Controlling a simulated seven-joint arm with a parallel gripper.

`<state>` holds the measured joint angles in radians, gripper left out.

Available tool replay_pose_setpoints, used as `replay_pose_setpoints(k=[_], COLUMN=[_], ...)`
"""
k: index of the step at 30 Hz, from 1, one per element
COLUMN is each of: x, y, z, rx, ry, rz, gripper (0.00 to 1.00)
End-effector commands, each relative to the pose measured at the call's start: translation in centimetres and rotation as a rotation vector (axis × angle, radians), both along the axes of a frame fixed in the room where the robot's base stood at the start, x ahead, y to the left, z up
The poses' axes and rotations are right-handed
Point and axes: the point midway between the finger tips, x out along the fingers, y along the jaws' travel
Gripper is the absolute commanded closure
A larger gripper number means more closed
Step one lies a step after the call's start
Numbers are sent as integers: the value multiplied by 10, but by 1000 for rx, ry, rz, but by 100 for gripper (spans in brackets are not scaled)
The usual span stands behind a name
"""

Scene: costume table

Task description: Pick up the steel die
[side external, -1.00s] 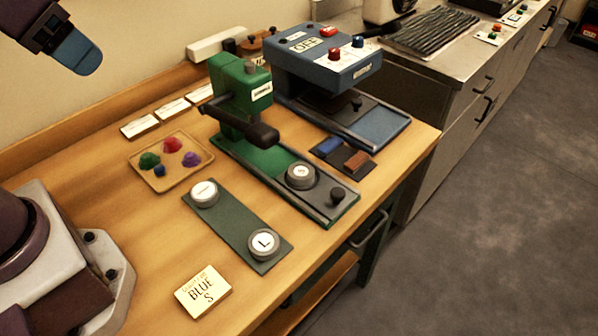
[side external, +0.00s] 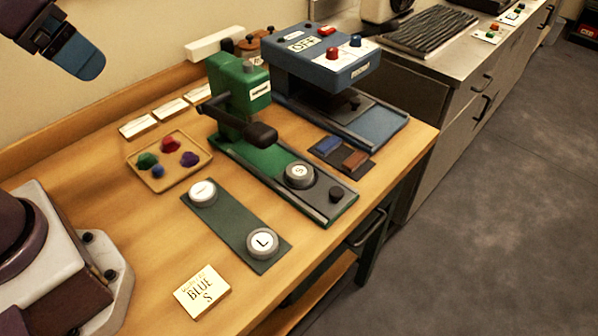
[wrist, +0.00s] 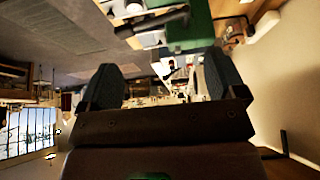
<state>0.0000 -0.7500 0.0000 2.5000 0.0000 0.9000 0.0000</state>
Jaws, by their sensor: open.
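Three round steel pieces with pale faces are in the side view. One marked S (side external: 300,175) sits on the bed of the green press (side external: 240,95). One marked L (side external: 262,242) lies on the near end of a dark green mat (side external: 232,217), and another (side external: 203,193), its mark unclear, lies on the far end. I cannot tell which is meant as the steel die. My gripper (side external: 84,62) is high at the upper left, well apart from these pieces. The wrist view shows its two fingers spread with nothing held between them (wrist: 163,82).
A tray (side external: 133,168) holds small coloured pieces. A card reading BLUE S (side external: 202,292) lies at the front. The blue machine (side external: 322,65) stands behind the press, beside a dark pad (side external: 341,156) with blue and brown blocks. The press handle (side external: 262,134) juts over the table.

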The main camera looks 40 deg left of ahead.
Motion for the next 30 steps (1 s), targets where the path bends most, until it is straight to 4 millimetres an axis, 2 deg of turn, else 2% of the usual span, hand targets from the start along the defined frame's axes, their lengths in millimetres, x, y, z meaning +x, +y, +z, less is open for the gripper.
replay_pose_setpoints(k=[5,11,20,26,30], x=[1,1,61,127,177], y=[0,0,-16,-39,-60], z=[8,54,89,104,100], rx=[0,0,84,144,176], ry=[-3,-7,115,223,303], rz=[0,0,-175,-357,-499], gripper=[11,11,11,11,11])
